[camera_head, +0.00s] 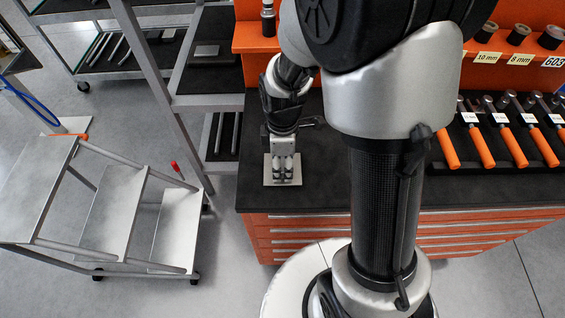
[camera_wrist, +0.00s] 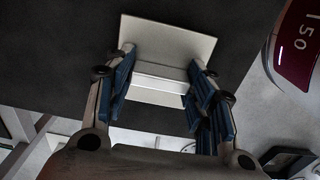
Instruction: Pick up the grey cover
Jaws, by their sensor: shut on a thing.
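The grey cover (camera_head: 267,172) is a light, flat, square plate on the dark top of the orange bench, near its front left corner. In the wrist view the grey cover (camera_wrist: 170,40) shows a raised rib across it, between my fingers. My gripper (camera_head: 283,165) points down over the plate and hides much of it in the head view. In the wrist view my gripper (camera_wrist: 162,70) has a finger on each side of the rib and is shut on it. I cannot tell whether the plate touches the bench.
Orange-handled tools (camera_head: 510,147) lie in a row on the bench's right side, before an orange rack (camera_head: 530,60) with labelled sockets. Grey shelving (camera_head: 208,102) stands left of the bench. A metal step stool (camera_head: 112,215) is on the floor at left. The bench top around the cover looks clear.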

